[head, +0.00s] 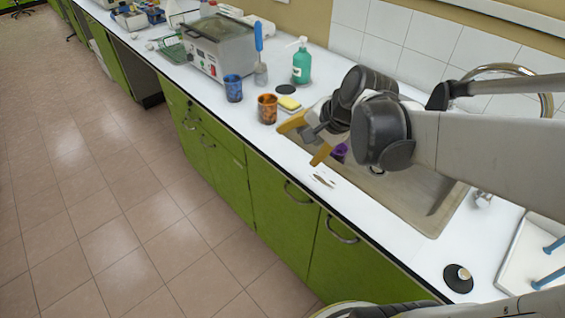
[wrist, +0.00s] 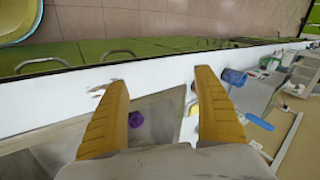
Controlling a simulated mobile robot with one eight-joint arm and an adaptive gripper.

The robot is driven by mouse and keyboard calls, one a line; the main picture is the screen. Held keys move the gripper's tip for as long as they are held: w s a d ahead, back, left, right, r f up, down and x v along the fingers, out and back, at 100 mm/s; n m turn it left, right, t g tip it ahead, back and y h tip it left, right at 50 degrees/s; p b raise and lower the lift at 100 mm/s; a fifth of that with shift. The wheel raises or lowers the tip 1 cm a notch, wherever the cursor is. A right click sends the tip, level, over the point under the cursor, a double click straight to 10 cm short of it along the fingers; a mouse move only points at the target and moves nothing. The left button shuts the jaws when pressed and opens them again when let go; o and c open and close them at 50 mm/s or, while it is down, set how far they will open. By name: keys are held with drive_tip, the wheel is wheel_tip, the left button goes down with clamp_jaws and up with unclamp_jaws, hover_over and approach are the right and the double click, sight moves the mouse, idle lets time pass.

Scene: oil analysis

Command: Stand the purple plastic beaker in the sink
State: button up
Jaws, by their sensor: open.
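The purple beaker (head: 341,151) shows in the head view inside the sink (head: 428,208), near its left end, partly hidden by my gripper. In the wrist view the beaker (wrist: 136,119) is a small purple shape in the sink (wrist: 165,112), beside the left finger. I cannot tell for sure whether it is upright. My gripper (head: 300,144) is open, with its yellow fingers spread above the sink's left front edge. In the wrist view nothing is between the fingertips (wrist: 160,78), and the gripper looks apart from the beaker.
A blue beaker (head: 233,88), an orange-brown beaker (head: 267,108), a yellow sponge (head: 289,104) and a green soap bottle (head: 301,64) stand left of the sink. A curved tap (head: 500,70) rises behind it. A black round object (head: 458,278) lies on the counter at right.

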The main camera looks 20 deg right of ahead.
drive_tip(key=s+a+r+n+h, duration=0.1)
drive_tip(key=s+a+n+h, duration=0.1)
drive_tip(key=s+a+n, duration=0.5)
drive_tip(key=shift+s+r+n+t, duration=0.4)
drive_tip(key=shift+s+n, duration=1.45)
drive_tip(key=shift+n, duration=0.45)
drive_tip(key=shift+a, duration=0.1)
